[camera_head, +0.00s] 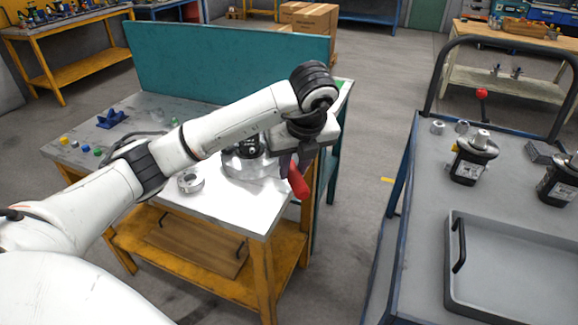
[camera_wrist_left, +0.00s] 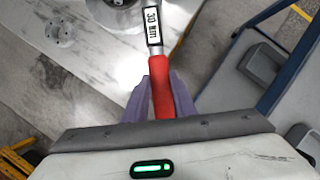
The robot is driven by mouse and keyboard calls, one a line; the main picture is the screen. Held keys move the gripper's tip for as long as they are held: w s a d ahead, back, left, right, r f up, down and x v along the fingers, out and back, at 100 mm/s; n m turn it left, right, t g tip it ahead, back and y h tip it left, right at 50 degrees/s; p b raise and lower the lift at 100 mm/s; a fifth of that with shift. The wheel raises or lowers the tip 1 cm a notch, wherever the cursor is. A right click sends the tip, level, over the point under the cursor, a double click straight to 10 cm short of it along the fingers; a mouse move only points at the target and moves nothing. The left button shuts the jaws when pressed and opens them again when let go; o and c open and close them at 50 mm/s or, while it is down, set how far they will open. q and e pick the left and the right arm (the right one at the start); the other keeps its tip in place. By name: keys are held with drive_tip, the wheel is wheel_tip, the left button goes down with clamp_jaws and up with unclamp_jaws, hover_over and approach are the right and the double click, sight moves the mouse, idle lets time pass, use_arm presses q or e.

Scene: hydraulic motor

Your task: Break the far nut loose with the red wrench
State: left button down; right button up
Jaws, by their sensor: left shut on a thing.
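My left gripper (camera_wrist_left: 162,95) is shut on the red handle of the wrench (camera_wrist_left: 160,82). In the left wrist view the wrench's metal shank, with a label that seems to read 30 mm, runs up to the top edge, where its head is cut off. In the head view my left gripper (camera_head: 292,160) is over the right side of the workbench, and the red handle (camera_head: 297,181) hangs below it near the bench edge. A round metal motor part (camera_head: 246,168) sits on the bench, partly hidden by my arm. I cannot make out the far nut. My right gripper is not in view.
A metal ring (camera_head: 190,182) lies on the workbench (camera_head: 235,210) left of the motor part. A teal panel (camera_head: 225,60) stands along the bench's back. At right, a blue cart (camera_head: 415,190) holds dark motors (camera_head: 473,160) and a grey tray (camera_head: 520,265). Open floor separates bench and cart.

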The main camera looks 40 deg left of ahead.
use_arm(q)
drive_tip(key=shift+d+f, duration=0.25)
drive_tip(key=w+d+n, duration=0.2)
drive_tip(key=w, duration=0.1)
drive_tip(key=shift+w+g, duration=0.2)
drive_tip(key=shift+g, duration=0.2)
idle(0.7)
idle(0.4)
drive_tip(key=shift+w+d+n+g+y, duration=0.15)
drive_tip(key=shift+w+d+n+g, duration=0.1)
drive_tip(key=shift+w+n, duration=0.55)
drive_tip(key=shift+w+d+n+g+y, duration=0.2)
drive_tip(key=shift+w+n, duration=0.3)
drive_tip(key=shift+w, duration=0.55)
drive_tip(key=shift+d, duration=0.1)
drive_tip(key=shift+w+n, duration=0.3)
drive_tip(key=shift+w, duration=0.2)
drive_tip(key=shift+s, duration=0.25)
